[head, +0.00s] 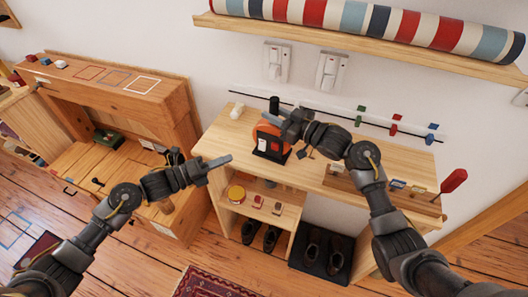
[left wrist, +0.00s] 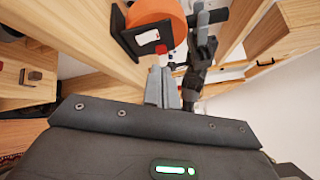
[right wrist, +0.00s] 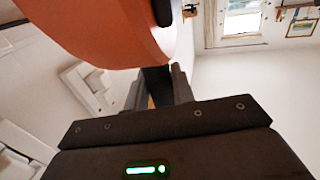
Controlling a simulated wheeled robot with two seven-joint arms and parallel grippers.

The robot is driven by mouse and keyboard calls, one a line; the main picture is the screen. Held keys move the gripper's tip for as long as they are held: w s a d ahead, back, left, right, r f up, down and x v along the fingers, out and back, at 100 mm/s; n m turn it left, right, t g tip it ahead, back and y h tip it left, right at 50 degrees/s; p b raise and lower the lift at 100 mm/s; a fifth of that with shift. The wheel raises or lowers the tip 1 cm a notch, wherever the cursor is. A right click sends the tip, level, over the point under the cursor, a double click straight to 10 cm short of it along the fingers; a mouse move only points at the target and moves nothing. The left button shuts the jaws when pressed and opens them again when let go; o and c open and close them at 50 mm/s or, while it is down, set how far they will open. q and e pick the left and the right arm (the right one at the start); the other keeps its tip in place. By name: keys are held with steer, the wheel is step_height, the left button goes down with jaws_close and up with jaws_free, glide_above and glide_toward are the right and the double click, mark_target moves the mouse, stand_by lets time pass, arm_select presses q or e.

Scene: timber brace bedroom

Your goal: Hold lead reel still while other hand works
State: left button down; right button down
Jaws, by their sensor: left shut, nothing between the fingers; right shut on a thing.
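The lead reel, an orange drum (head: 262,130) in a black stand (head: 272,152) with a pale label, stands on the wooden bench top. My right gripper (head: 290,122) is at the reel's upper right side. In the right wrist view its fingers (right wrist: 160,88) are shut on a black part of the reel, beside the large orange drum (right wrist: 105,25). My left gripper (head: 226,160) is shut and empty, in front of the reel and to its left, apart from it. In the left wrist view its fingers (left wrist: 163,88) point towards the drum (left wrist: 158,12) and a small red and white piece below the label.
The bench top (head: 320,172) holds a small white object (head: 238,111) left of the reel and a red-handled tool (head: 454,181) at right. A rail with coloured clips (head: 396,124) runs behind. Shoes (head: 271,238) stand below. A wooden desk (head: 110,90) is at left.

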arm_select(q)
steer(key=shift+s+d+f+n+g+h, duration=0.1)
steer(key=shift+s+d+n+g+h, duration=0.15)
steer(key=shift+s+n+g, duration=0.25)
steer(key=shift+s+d+f+n+g+h, duration=0.1)
steer(key=shift+s+f+n+g+h, duration=0.15)
steer(key=shift+s+n, duration=0.45)
steer(key=shift+s+d+n+g+h, duration=0.2)
steer(key=shift+s+n+g, duration=0.3)
steer(key=shift+s, duration=0.1)
glide_toward(278, 149)
steer(key=s+d, duration=0.2)
steer(key=d, duration=0.1)
steer(key=w+d, duration=0.2)
steer(key=w, duration=0.1)
steer(key=shift+f, duration=0.1)
steer(key=shift+w+d, duration=0.2)
steer(key=shift+w, duration=0.3)
steer(key=shift+w, duration=0.1)
